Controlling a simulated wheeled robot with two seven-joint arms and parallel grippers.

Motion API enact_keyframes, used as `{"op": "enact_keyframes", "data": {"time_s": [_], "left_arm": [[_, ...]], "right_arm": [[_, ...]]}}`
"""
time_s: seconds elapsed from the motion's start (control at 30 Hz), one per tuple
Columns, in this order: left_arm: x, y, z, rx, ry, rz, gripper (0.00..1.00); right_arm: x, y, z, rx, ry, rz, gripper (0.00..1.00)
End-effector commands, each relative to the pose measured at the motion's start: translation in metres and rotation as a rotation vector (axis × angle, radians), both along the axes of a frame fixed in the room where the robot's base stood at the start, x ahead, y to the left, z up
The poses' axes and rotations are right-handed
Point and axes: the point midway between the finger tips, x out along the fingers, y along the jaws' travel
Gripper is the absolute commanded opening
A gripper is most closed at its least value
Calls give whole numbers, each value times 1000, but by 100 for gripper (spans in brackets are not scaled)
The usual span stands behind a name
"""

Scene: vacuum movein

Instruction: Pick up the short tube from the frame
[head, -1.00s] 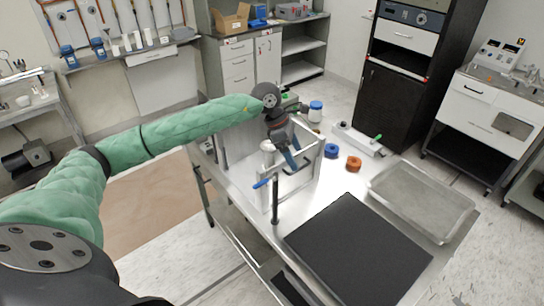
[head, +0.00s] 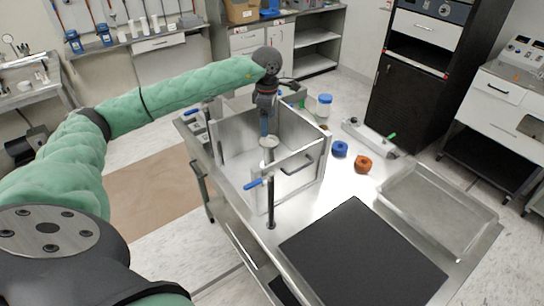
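The frame (head: 322,160) is an open metal enclosure with upright walls, standing on the metal cart. My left gripper (head: 266,128) comes in from the left on the green-sleeved arm and points down, just above or behind the pale top. Its fingers are seen edge-on and partly hidden, so their opening and any contact are unclear. My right gripper is out of view.
A blue lever (head: 253,184) juts from the frame's near side. A blue ring (head: 340,149) and an orange ring (head: 363,164) lie to its right. A black mat (head: 362,255) and a shallow metal tray (head: 440,208) fill the front right. A blue-lidded jar (head: 324,105) stands behind.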

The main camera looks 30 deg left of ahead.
Motion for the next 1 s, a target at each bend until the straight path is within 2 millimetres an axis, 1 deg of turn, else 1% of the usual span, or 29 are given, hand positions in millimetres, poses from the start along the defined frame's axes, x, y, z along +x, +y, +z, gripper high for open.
{"op": "enact_keyframes", "data": {"time_s": [0.03, 0.2, 0.3, 0.4, 0.47, 0.7, 0.87, 1.0], "left_arm": [[0, 0, -11, 1, 0, 0, 88], [0, 1, -29, 3, 1, 0, 88], [0, 1, -35, 2, 1, 0, 88], [0, 1, -37, 2, 1, 1, 88], [0, 1, -40, 2, 2, 1, 88], [1, 1, -58, 1, 2, 0, 88], [1, 1, -63, 1, 2, 0, 88], [3, 3, -69, 1, 2, 1, 88]], "right_arm": [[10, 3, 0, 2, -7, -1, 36], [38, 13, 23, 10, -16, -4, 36], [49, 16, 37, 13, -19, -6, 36], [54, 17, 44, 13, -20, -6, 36], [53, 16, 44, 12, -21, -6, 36], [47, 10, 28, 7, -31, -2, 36], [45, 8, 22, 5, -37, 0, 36], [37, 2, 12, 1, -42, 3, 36]]}}
